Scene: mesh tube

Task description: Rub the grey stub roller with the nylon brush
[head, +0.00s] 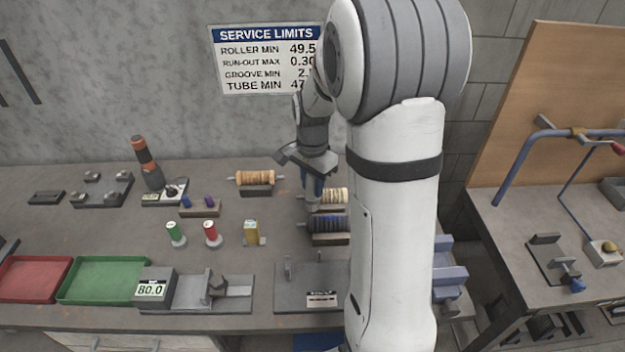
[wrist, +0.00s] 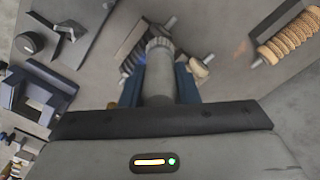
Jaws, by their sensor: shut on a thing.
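My gripper (head: 314,192) is at the back middle of the bench, pointing down over two cradled rollers. In the wrist view its blue fingers are shut on a plain grey cylinder (wrist: 159,78) with a ribbed end. I cannot tell whether this is the grey stub roller or part of the nylon brush. Under and beside the gripper lie a dark blue-black ribbed roller (head: 329,224) and a cream roller (head: 335,195), each on a dark cradle. Both are partly hidden by the gripper in the wrist view. Contact between the grey cylinder and either roller is not clear.
A tan roller (head: 255,178) lies in its cradle at the back. Green (head: 175,233) and red (head: 212,233) spools and a yellow block (head: 251,232) stand left of my gripper. A gauge (head: 155,289), trays and a grey fixture (head: 290,292) line the front. An orange-banded tool (head: 146,160) stands at back left.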

